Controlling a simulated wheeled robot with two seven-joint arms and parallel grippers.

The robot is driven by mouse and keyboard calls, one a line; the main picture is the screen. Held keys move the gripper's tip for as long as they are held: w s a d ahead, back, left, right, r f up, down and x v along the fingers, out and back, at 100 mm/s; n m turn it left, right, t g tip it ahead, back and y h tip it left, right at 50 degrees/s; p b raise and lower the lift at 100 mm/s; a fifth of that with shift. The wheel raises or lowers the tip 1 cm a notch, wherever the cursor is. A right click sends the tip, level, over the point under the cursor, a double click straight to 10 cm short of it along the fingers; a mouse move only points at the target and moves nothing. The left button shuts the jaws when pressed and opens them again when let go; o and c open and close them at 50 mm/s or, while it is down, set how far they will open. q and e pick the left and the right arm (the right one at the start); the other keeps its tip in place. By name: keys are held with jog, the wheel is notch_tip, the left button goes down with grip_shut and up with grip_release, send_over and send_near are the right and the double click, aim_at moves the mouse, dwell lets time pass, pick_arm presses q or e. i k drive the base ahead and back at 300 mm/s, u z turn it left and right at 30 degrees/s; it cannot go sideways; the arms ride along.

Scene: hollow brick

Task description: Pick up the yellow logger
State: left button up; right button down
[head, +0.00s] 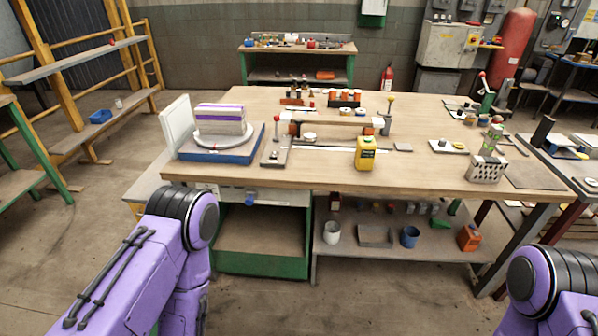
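A small yellow box-shaped thing (365,154), which looks like the yellow logger, stands upright near the front edge of the wooden workbench (330,179), right of the middle. My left arm comes in at the lower left and my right arm at the lower right, both below and in front of the bench. Neither gripper is in the picture.
A blue-based turntable (222,152) with a striped block (220,119) stands left on the bench. A perforated grey holder (486,168) stands right of the yellow thing. A lever fixture (275,150) stands to its left. Bare wood lies along the front edge.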

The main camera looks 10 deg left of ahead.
aim_at(365, 153)
jog(key=u, duration=0.45)
jog(key=k, duration=0.2)
jog(key=z, duration=1.55)
jog(key=i, duration=1.5)
jog(key=u, duration=0.45)
